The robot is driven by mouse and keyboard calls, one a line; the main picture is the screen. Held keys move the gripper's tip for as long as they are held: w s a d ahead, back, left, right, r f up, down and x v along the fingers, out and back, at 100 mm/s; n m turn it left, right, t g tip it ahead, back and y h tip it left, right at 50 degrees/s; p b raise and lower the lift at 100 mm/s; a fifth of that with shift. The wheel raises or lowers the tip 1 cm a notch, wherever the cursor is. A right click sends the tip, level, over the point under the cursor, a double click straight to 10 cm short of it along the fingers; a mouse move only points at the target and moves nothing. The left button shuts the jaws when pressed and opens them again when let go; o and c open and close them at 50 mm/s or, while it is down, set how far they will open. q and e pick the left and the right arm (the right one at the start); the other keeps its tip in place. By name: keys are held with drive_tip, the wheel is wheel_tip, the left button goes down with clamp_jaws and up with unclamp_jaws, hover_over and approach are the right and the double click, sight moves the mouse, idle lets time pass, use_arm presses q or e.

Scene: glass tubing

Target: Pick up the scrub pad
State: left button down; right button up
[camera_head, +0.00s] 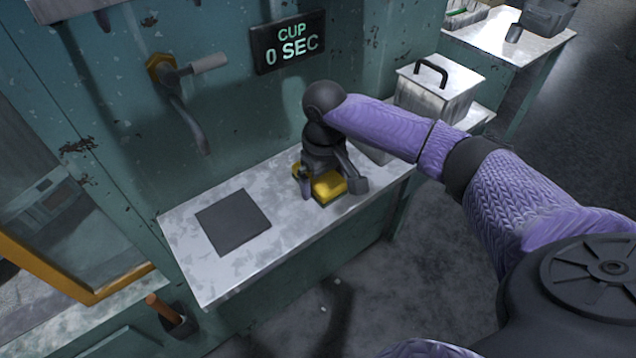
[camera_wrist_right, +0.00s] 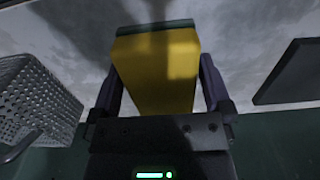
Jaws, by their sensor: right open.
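The scrub pad (camera_head: 328,187) is a yellow block with a dark layer on one face, on the grey worn shelf top. In the right wrist view the yellow pad (camera_wrist_right: 158,72) fills the middle, its dark layer at the far edge. My right gripper (camera_head: 333,188) is over the pad, with one finger on each side of it. In the right wrist view the fingers (camera_wrist_right: 158,90) stand apart with the pad between them; I cannot tell whether they touch it. My left gripper is not in view.
A dark square mat (camera_head: 233,221) lies on the shelf left of the pad. A perforated metal basket (camera_wrist_right: 38,97) is at the left in the wrist view. A lidded metal box (camera_head: 437,88) stands to the right. A tap (camera_head: 186,100) and a "CUP 0 SEC" display (camera_head: 289,43) are on the wall.

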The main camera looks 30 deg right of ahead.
drive_tip(key=shift+r, duration=0.1)
drive_tip(key=shift+c, duration=0.3)
drive_tip(key=c, duration=0.9)
wheel_tip(320, 180, up, 9)
drive_tip(key=p, duration=0.4)
drive_tip(key=shift+r, duration=0.55)
